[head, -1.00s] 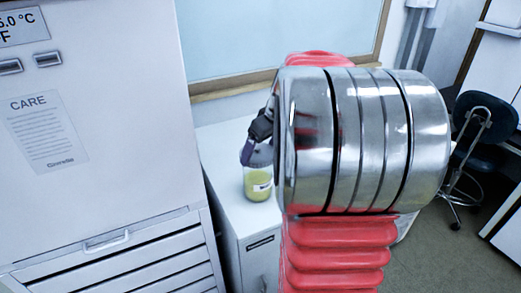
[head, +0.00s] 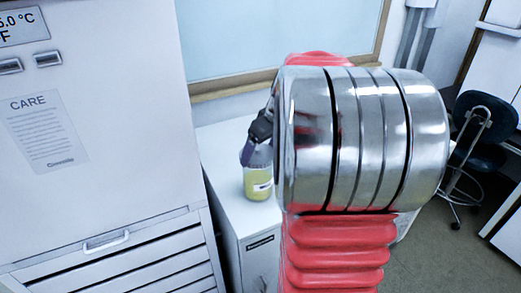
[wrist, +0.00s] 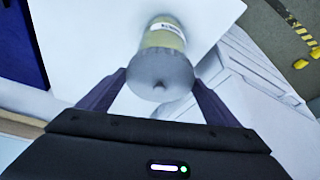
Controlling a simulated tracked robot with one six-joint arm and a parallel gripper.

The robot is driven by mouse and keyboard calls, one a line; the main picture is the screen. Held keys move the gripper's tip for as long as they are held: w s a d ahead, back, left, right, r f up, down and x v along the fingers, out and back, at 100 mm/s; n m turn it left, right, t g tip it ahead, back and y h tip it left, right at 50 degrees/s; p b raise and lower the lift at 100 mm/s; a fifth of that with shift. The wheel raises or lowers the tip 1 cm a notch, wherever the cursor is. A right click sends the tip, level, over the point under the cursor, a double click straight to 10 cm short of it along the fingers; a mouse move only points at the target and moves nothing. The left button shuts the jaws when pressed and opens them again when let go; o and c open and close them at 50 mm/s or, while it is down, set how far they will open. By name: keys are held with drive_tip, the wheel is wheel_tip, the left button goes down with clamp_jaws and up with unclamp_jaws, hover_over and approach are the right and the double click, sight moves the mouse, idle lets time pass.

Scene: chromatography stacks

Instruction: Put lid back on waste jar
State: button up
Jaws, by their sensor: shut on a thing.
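The waste jar (head: 258,185) is clear, holds yellow-green liquid and has a white label. It stands upright on the white cabinet top. My gripper (wrist: 159,78) has its dark fingers on both sides of the round grey lid (wrist: 160,74) and is shut on it. In the wrist view the lid lines up over the jar (wrist: 165,36) and hides its mouth. I cannot tell whether the lid is seated on the rim. In the head view my gripper (head: 250,152) is at the jar's top, partly hidden by my arm.
The white cabinet top (head: 222,153) is clear around the jar. A large white appliance (head: 95,120) stands close on the left. A window (head: 270,35) is behind. A dark chair (head: 488,125) stands far to the right.

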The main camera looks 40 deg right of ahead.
idle(0.8)
drive_tip(key=o, duration=0.9)
drive_tip(key=shift+o, duration=0.2)
drive_tip(key=shift+r, duration=3.5)
clamp_jaws()
drive_tip(key=shift+f, duration=2.85)
